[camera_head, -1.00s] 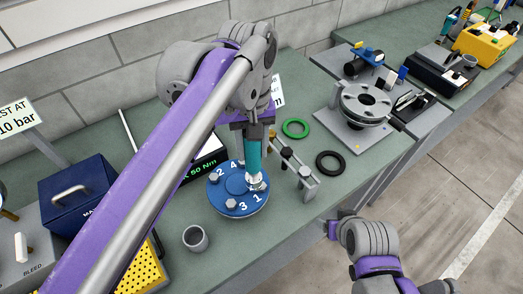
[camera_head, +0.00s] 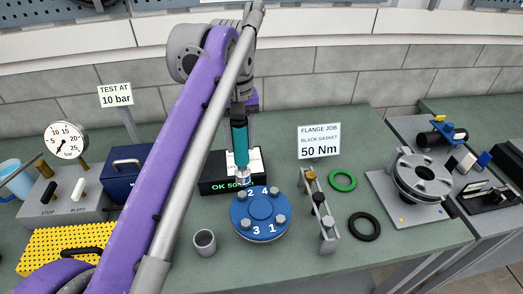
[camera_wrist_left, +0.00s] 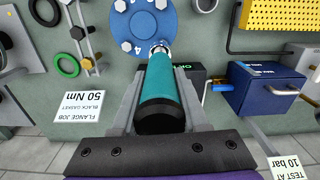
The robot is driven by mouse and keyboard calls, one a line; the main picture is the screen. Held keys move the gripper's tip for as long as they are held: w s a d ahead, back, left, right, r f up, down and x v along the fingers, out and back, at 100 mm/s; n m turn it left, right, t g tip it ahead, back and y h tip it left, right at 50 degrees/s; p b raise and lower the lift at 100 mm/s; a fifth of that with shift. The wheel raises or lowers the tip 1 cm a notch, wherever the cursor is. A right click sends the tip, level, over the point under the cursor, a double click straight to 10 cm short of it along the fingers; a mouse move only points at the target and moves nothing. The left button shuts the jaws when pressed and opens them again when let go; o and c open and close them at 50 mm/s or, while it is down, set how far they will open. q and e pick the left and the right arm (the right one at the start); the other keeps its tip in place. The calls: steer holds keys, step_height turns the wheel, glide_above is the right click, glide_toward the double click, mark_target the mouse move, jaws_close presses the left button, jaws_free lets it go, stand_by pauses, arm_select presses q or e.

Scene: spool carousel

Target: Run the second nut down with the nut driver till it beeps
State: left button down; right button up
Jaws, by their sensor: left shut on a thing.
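My left gripper (camera_head: 239,112) is shut on the teal nut driver (camera_head: 240,145), which also shows in the left wrist view (camera_wrist_left: 163,85). The driver points down, its silver socket (camera_head: 243,176) at the far-left bolt position of the blue flange (camera_head: 261,209), beside the number 2. The socket hides the nut there; I cannot tell whether it is fully seated. Bolt heads or nuts show by 4 (camera_head: 276,191), 1 (camera_head: 281,219) and 3 (camera_head: 246,225). My right gripper is out of view.
A grey cup (camera_head: 204,242) stands left of the flange. A small metal rack (camera_head: 322,212), green ring (camera_head: 343,180) and black ring (camera_head: 364,226) lie to the right. A blue box (camera_head: 119,170) and yellow perforated tray (camera_head: 45,248) are at left.

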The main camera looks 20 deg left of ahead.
arm_select(q)
steer(key=shift+a+r, duration=0.1)
steer(key=shift+a, duration=0.3)
